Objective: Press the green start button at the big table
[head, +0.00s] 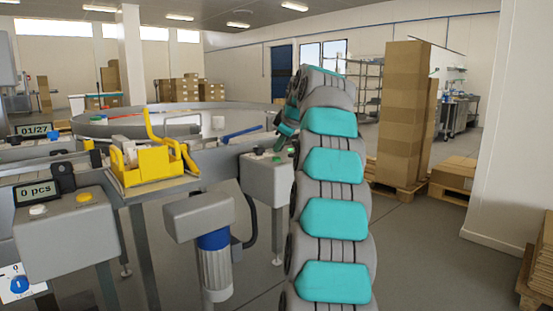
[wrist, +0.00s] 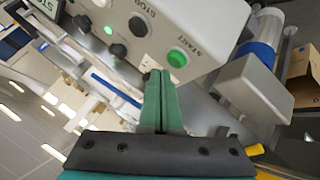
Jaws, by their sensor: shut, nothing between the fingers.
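The green start button (wrist: 178,58) is a round button with a dark rim on a light grey control box (wrist: 190,22), beside the printed word START. My gripper (wrist: 161,74) is shut and empty, its green fingers pressed together. In the wrist view its fingertips appear just left of and slightly below the button; I cannot tell whether they touch the box. In the head view the control box (head: 266,182) stands at the edge of the big table (head: 205,120), and my arm partly covers it. My gripper is partly hidden there behind the arm.
Dark knobs (wrist: 137,25) and a small lit green lamp (wrist: 108,30) are near the start button. A yellow holder (head: 153,163) and a motor housing (head: 200,215) are left of the box. Stacked cartons (head: 402,110) stand to the right, with open floor before them.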

